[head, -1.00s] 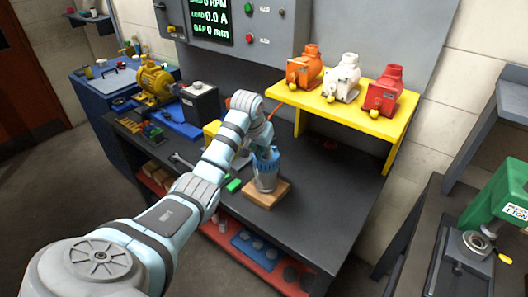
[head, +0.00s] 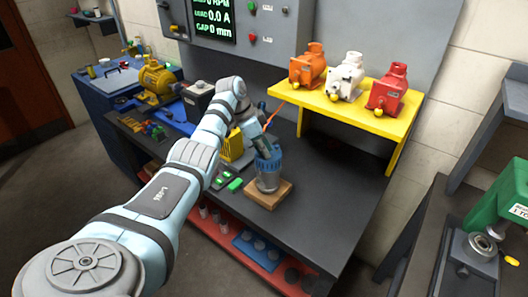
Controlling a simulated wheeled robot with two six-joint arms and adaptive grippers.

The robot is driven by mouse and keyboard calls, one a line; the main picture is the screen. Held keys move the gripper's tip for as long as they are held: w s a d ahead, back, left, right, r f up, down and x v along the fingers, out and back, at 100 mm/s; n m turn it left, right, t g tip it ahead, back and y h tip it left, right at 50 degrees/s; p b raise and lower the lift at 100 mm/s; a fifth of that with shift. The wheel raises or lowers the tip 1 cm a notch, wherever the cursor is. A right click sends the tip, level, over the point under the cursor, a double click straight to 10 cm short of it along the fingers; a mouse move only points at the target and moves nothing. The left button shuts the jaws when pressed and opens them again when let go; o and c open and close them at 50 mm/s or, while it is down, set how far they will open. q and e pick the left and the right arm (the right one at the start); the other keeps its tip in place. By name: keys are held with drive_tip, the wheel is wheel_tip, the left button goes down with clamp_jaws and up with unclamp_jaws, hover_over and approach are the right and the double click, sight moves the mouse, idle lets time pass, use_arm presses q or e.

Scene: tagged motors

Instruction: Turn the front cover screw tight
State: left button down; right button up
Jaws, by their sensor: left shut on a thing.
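A small motor with a blue front cover (head: 268,158) and a grey body (head: 267,180) stands upright on a wooden block (head: 283,195) on the dark workbench. My left arm reaches in from the left. My left gripper (head: 262,146) points down at the top of the blue cover, tilted, with its fingers at the cover's upper edge. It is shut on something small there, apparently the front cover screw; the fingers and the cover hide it. My right gripper is not in view.
A yellow shelf (head: 345,110) at the back right holds an orange motor (head: 307,68), a white motor (head: 345,76) and a red motor (head: 388,90). Green blocks (head: 235,185) lie left of the wooden block. The bench right of it is clear.

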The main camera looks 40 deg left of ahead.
use_arm(q)
drive_tip(key=shift+w+m+b, duration=0.1)
drive_tip(key=shift+m+b, duration=0.35)
drive_tip(key=shift+m, duration=0.35)
drive_tip(key=shift+h, duration=0.3)
drive_tip(key=c, duration=1.6)
unclamp_jaws()
drive_tip(key=shift+r, duration=0.1)
drive_tip(key=v, duration=1.2)
drive_tip(key=shift+w, duration=0.2)
